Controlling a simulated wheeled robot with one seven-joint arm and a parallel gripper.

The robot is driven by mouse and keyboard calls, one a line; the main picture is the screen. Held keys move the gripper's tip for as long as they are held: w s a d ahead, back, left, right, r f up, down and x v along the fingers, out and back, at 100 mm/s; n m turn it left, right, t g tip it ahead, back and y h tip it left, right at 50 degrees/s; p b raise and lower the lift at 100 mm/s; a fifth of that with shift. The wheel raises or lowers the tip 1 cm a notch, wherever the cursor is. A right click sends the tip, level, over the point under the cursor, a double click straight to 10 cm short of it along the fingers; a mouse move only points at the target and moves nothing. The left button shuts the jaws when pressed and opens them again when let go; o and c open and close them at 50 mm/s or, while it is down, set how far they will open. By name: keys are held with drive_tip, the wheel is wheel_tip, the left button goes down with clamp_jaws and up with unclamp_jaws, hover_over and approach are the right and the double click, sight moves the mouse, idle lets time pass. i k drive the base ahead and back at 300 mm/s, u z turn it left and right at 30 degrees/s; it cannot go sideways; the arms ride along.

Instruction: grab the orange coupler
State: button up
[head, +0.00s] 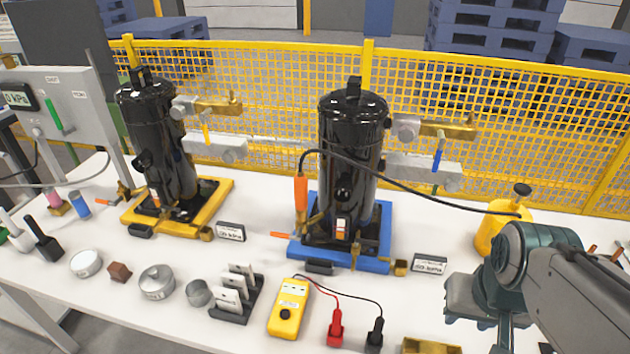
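The orange coupler (301,192) stands upright at the end of a black hose, just left of the right-hand black compressor (350,130). The hose arches over from its top, passes in front of that compressor and runs right to a yellow canister (497,228). The coupler's lower end is close to brass fittings at the blue base; I cannot tell whether it touches them. My gripper (490,325) is at the lower right, well to the right of the coupler and apart from it. Its fingertips are partly hidden or cut off, so its opening is unclear.
A second black compressor (160,140) stands on a yellow base at left. A yellow multimeter (289,308) with red and black leads, a card rack (237,293) and round tins lie along the front. A yellow mesh fence (480,100) runs behind the white table.

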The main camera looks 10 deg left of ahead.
sight(301, 181)
drive_tip(key=u, duration=0.5)
drive_tip(key=k, duration=1.2)
drive_tip(key=u, duration=1.3)
drive_tip(key=i, duration=1.4)
drive_tip(key=z, duration=0.95)
drive_tip(key=i, duration=0.75)
drive_tip(key=z, duration=0.8)
